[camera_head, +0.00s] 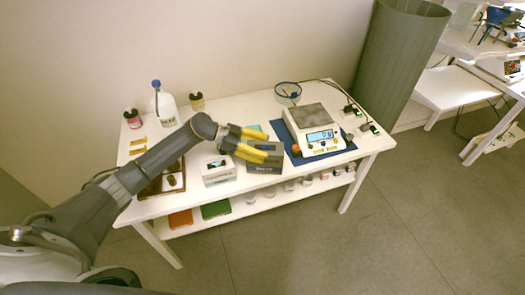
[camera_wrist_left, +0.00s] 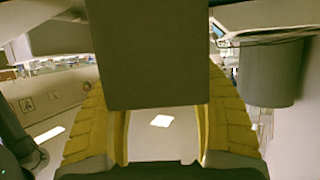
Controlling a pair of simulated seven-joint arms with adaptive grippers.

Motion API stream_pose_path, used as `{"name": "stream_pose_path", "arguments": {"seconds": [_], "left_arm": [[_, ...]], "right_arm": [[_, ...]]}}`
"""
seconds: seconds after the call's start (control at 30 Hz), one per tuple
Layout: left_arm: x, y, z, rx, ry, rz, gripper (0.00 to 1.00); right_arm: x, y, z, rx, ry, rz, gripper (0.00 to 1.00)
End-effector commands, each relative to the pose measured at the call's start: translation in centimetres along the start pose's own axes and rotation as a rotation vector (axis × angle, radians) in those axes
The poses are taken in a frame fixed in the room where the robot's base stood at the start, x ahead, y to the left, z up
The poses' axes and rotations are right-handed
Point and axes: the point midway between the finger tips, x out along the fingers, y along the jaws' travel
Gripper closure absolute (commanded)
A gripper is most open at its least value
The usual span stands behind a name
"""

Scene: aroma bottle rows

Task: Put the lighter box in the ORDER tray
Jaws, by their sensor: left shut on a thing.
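A dark grey box (camera_head: 265,168) with white print is at the middle of the table's front, left of the scale. My left gripper (camera_head: 266,149), with yellow fingers, is shut on it from above. In the left wrist view the dark box (camera_wrist_left: 145,55) fills the space between the two yellow fingers. I cannot tell whether it touches the table. A white box (camera_head: 217,174) stands apart to its left. A brown tray (camera_head: 148,191) with small dark items lies farther left; I can read no ORDER label. My right gripper is not in view.
A scale (camera_head: 310,124) with a lit display seeming to read 0 stands on a blue mat (camera_head: 340,149), with a small orange ball beside it. A blue-capped bottle (camera_head: 166,108), jars and a glass dish (camera_head: 288,93) stand behind. Red and green flat items lie on the lower shelf.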

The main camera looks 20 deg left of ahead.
Motion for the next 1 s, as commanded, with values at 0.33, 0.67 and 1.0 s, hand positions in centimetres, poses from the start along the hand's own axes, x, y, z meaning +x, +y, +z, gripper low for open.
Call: {"name": "stream_pose_path", "arguments": {"seconds": [0.33,0.67,1.0], "left_arm": [[0.6,-0.1,1.2,0.003,0.002,-0.001,0.87],[0.7,0.0,1.6,0.001,0.001,-0.001,0.34],[0.7,0.0,1.6,0.002,0.001,-0.001,0.16]], "right_arm": [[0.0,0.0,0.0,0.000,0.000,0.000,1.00],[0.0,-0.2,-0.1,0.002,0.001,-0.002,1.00],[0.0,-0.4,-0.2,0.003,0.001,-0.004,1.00]]}}
